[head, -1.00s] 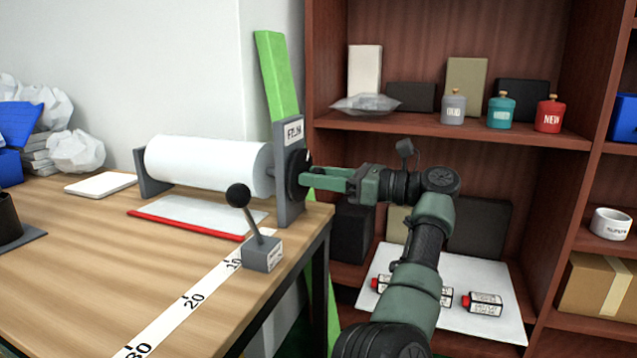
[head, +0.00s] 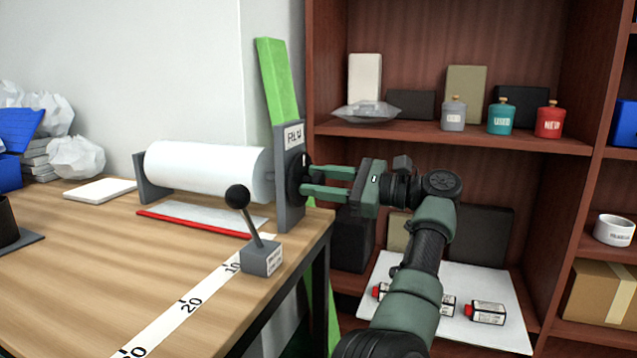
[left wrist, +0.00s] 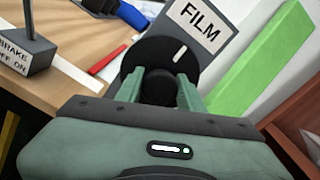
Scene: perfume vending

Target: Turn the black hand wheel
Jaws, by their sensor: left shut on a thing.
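The black hand wheel (head: 295,172) sits on the grey end stand (head: 289,210) of the white film roll (head: 205,170). It also shows in the left wrist view (left wrist: 146,54), with a white mark on its face. My left gripper (head: 308,182) reaches in from the right, with its green fingers on either side of the wheel's black hub. In the left wrist view, the fingers (left wrist: 160,88) flank the hub and are shut on it. The fingertips' contact is partly hidden. My right gripper is out of view.
A brake lever (head: 262,258) with a black ball stands near the table's right edge. A film sheet with a red bar (head: 190,224) lies before the roll. A green strip (head: 277,80) leans behind the stand. A wooden shelf (head: 460,136) with jars stands close to my arm.

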